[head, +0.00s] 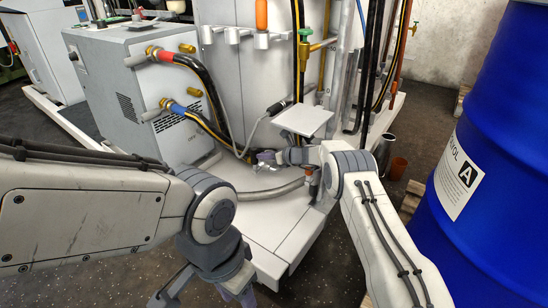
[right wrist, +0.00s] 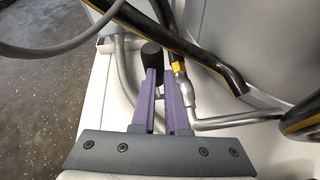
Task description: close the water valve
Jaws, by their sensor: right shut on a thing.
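My right gripper (head: 264,157) reaches in low beside the white cabinet. In the right wrist view its purple fingers (right wrist: 161,82) are shut on a dark, round-ended handle (right wrist: 152,55), whose black end shows at the fingertips. The handle sits close beside a grey metal valve fitting (right wrist: 183,92) with a yellow band. The gripped part between the fingers is mostly hidden, and I cannot tell the handle's exact angle. My left gripper (head: 208,292) hangs at the bottom of the head view, cut by the frame edge. I cannot tell whether it is open.
A grey machine (head: 130,85) with red- and blue-marked hose ends stands at the left. A blue drum (head: 500,130) fills the right side. A black hose (right wrist: 190,45) crosses close to the right fingers.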

